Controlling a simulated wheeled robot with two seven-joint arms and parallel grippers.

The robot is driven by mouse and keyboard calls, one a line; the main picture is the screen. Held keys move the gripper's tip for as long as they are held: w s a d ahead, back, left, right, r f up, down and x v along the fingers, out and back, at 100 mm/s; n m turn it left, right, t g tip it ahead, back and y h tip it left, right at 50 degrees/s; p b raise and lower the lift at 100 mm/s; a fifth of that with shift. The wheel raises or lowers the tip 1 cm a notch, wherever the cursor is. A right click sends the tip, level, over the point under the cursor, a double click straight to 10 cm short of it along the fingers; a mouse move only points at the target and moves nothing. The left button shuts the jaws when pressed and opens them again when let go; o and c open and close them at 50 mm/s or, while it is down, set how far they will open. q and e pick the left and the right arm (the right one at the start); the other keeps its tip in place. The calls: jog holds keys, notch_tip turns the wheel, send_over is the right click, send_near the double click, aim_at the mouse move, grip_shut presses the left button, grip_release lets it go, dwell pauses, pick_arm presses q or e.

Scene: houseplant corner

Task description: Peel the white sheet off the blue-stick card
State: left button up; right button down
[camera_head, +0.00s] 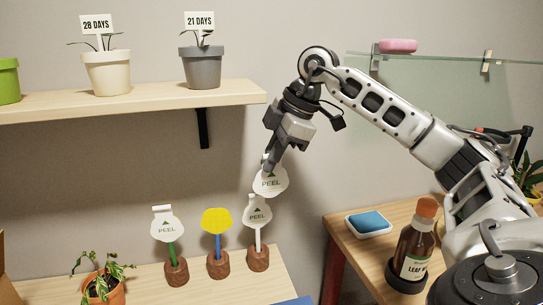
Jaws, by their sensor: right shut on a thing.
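The blue-stick card (216,221) stands upright in a round brown base on the wooden bench, and its bare yellow face shows. My right gripper (268,168) is shut on a white sheet (271,182) marked PEEL. It holds this sheet in the air, up and to the right of the blue-stick card and apart from it. The sheet hangs just above the white-stick card (257,213) in the picture; I cannot tell whether they touch. The green-stick card (167,225) at left and the white-stick card both have white PEEL faces. My left gripper is out of view.
A drooping plant in a terracotta pot (104,290) stands at the bench's left. A wall shelf (140,100) holds several pots above. On the right table are a blue sponge on a dish (369,223) and a brown bottle (415,245). A glass shelf (440,62) is behind my right arm.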

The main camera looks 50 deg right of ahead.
jog(key=shift+r+p, duration=1.15)
jog(key=shift+r, duration=0.25)
jog(key=shift+d+r+p, duration=0.15)
jog(key=shift+r+p, duration=0.2)
jog(key=shift+r, duration=0.55)
